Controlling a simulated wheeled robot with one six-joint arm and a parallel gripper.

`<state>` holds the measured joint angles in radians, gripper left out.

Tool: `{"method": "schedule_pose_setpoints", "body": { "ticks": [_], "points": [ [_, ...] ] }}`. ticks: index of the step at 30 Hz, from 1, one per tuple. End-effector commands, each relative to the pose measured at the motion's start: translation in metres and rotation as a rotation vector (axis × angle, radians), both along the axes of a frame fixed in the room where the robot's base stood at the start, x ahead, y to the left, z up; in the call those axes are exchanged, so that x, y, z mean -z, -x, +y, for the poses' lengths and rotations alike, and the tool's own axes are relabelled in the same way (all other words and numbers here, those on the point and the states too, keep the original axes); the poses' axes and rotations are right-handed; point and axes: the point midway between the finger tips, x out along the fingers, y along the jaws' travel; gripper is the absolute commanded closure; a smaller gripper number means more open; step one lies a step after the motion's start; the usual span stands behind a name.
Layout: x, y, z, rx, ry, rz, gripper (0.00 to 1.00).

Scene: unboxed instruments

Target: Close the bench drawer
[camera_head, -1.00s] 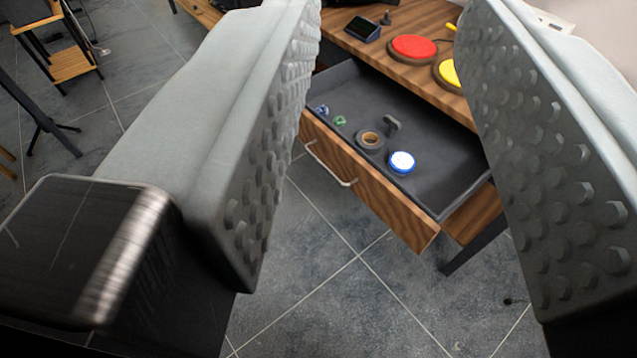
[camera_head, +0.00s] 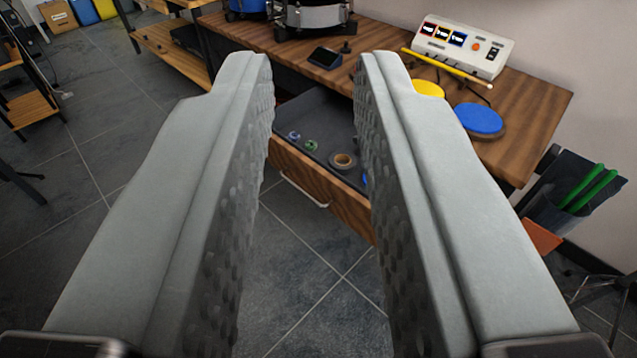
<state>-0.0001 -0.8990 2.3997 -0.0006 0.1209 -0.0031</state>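The bench drawer (camera_head: 318,190) stands pulled out from the wooden bench (camera_head: 545,100), with a wooden front and a pale bar handle (camera_head: 305,193). Its dark inside holds a roll of tape (camera_head: 343,161) and small green and blue items (camera_head: 311,146). My gripper (camera_head: 315,75) is open and empty, its two grey studded fingers pointing toward the bench. The drawer shows between the fingers, beyond them. The right finger hides the drawer's right part. I see no contact between the fingers and the drawer.
On the bench top are a blue pad (camera_head: 479,118), a yellow pad (camera_head: 428,88), a yellow stick (camera_head: 447,68), a white control box (camera_head: 464,46), a small dark device (camera_head: 325,58) and a drum (camera_head: 308,16). A dark holder with green sticks (camera_head: 588,188) is at right. Tiled floor before the drawer is clear.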

Motion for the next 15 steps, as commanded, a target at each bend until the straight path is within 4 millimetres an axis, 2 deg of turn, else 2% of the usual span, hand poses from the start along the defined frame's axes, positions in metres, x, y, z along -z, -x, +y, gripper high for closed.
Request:
{"method": "schedule_pose_setpoints", "body": {
  "ticks": [1, 3, 8, 15],
  "points": [
    [0.001, -0.003, 0.0, -0.002, 0.012, 0.008, 0.89],
    [0.006, -0.01, 0.001, -0.004, 0.049, 0.031, 1.0],
    [0.027, -0.043, 0.002, -0.032, 0.24, 0.139, 1.0],
    [0.073, -0.101, 0.004, -0.134, 0.618, 0.339, 1.0]
  ]
}}
